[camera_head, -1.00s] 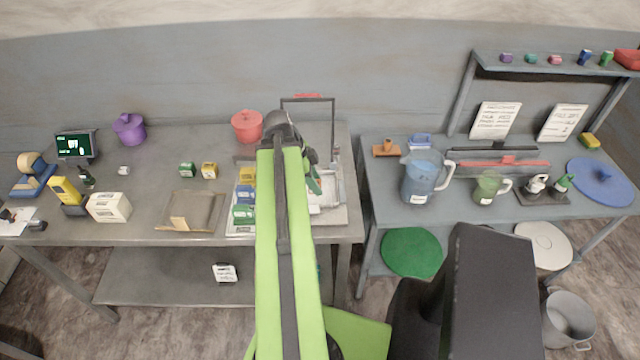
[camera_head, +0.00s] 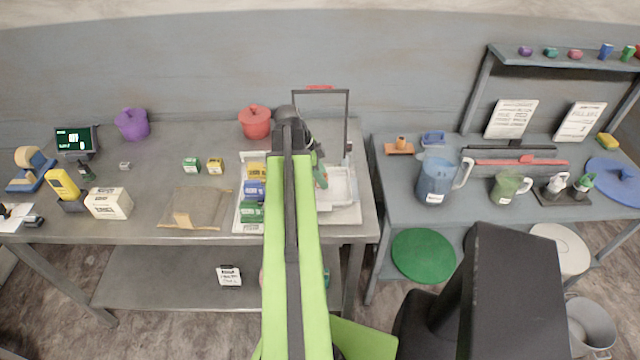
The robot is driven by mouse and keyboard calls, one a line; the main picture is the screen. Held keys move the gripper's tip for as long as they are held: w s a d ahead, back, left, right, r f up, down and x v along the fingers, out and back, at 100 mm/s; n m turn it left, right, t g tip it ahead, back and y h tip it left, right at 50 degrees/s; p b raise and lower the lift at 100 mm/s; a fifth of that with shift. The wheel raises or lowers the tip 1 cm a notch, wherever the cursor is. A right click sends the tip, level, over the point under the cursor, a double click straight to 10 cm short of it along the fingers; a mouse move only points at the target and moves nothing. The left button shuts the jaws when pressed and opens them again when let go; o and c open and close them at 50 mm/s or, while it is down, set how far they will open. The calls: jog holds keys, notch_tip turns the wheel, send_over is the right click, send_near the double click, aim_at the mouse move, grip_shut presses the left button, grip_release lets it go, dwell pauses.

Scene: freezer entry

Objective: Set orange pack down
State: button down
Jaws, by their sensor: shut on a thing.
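My arm (camera_head: 291,240) reaches over the left bench, and my gripper (camera_head: 288,130) is at its dark far end, near the wire-framed device. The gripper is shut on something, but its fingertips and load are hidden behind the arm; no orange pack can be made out. A white tray (camera_head: 241,225), left of my arm, holds a yellow pack (camera_head: 254,171), a blue pack (camera_head: 253,190) and a green pack (camera_head: 250,212). The tray's right side is covered by my arm.
A white-based device (camera_head: 340,190) with a tall frame stands right of my arm. A red pot (camera_head: 255,121) is behind the tray; a brown folder (camera_head: 193,208) lies left.

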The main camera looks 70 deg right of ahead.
notch_tip(320, 180, down, 2)
jog(key=shift+f+b, duration=0.1)
jog(key=shift+b, duration=0.25)
jog(key=shift+w+r, duration=0.15)
jog(key=shift+r, duration=0.1)
jog(key=shift+f, duration=0.2)
jog(key=c, duration=1)
grip_release()
jog(key=shift+r, duration=0.1)
jog(key=shift+w+a+r+p, duration=0.1)
jog(key=shift+r+p, duration=0.45)
jog(key=shift+p, duration=0.15)
jog(key=p+v, duration=1)
jog(key=v, duration=0.1)
